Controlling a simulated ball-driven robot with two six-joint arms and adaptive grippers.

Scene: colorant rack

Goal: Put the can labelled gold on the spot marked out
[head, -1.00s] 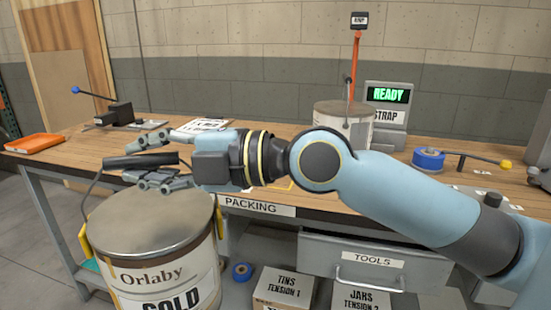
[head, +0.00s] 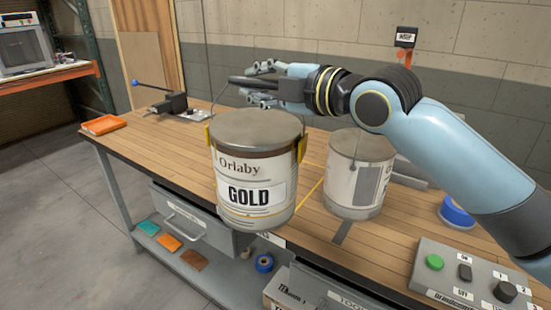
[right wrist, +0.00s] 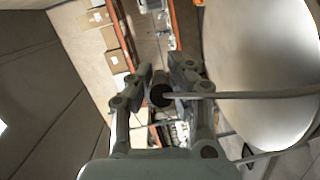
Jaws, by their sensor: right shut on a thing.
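The can labelled gold (head: 252,190) hangs upright by its wire handle from my right gripper (head: 262,84), over the front part of the bench. In the right wrist view the gripper (right wrist: 160,88) is shut on the dark handle grip (right wrist: 161,95), and the can's lid (right wrist: 262,70) fills the right side. Yellow marking lines (head: 311,193) on the bench top show just right of the can; the rest of the outline is hidden behind it. I cannot tell the can's exact height above the bench. My left gripper is not in view.
A second can (head: 355,180) stands on the bench close to the right of the lines. A control box (head: 470,275) with a green button is at the lower right, and a blue tape roll (head: 456,213) lies behind it. An orange tray (head: 104,125) sits at the left end.

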